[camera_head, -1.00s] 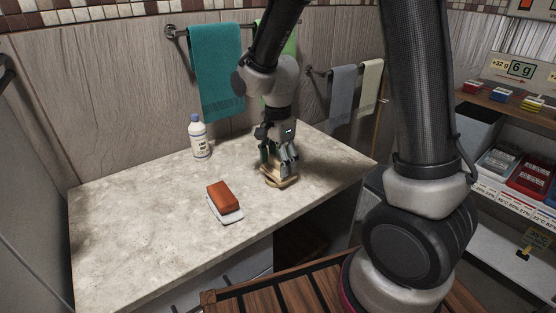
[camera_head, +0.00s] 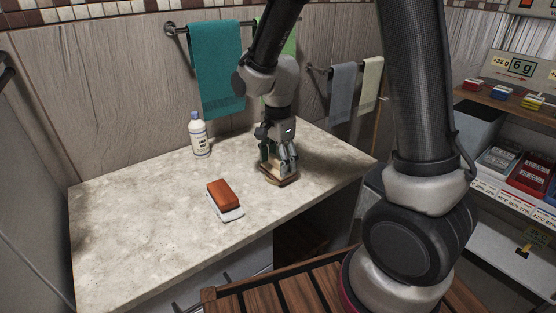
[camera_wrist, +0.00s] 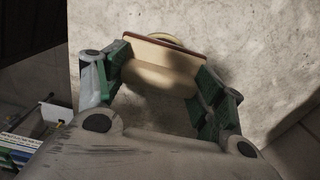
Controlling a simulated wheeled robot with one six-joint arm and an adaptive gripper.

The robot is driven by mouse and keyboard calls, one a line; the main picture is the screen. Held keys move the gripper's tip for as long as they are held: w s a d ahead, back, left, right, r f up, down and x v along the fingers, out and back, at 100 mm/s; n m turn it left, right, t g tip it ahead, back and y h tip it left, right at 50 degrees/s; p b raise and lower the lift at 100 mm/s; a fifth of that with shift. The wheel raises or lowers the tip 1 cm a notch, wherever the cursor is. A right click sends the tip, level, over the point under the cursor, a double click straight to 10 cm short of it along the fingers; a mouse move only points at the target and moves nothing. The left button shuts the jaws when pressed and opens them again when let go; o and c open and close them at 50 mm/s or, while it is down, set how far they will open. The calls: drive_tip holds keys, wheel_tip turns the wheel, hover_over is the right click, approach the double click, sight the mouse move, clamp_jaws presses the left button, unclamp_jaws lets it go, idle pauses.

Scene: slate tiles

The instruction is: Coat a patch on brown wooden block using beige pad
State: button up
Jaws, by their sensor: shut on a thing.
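My gripper (camera_head: 277,160) is shut on the beige pad (camera_head: 277,171), near the right end of the counter. In the wrist view, the beige pad (camera_wrist: 160,67) sits between the two green-lined fingers (camera_wrist: 160,80) and has a thin dark brown edge along its far side. A pale rounded rim (camera_wrist: 167,38) shows just beyond it, mostly hidden by the pad; I cannot tell whether they touch. The brown block (camera_head: 222,193) lies to the left, on a white base (camera_head: 231,214), apart from my gripper. Its top looks plain orange-brown.
A white bottle with a blue cap (camera_head: 199,136) stands at the back of the stone counter (camera_head: 135,215). Towels (camera_head: 217,70) hang on the wall behind. The counter's left part is clear. Shelves with boxes (camera_head: 531,176) stand at the far right.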

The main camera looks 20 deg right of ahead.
sight(278, 159)
idle(0.4)
drive_tip(key=shift+r, duration=3.45)
drive_tip(key=shift+s, duration=0.1)
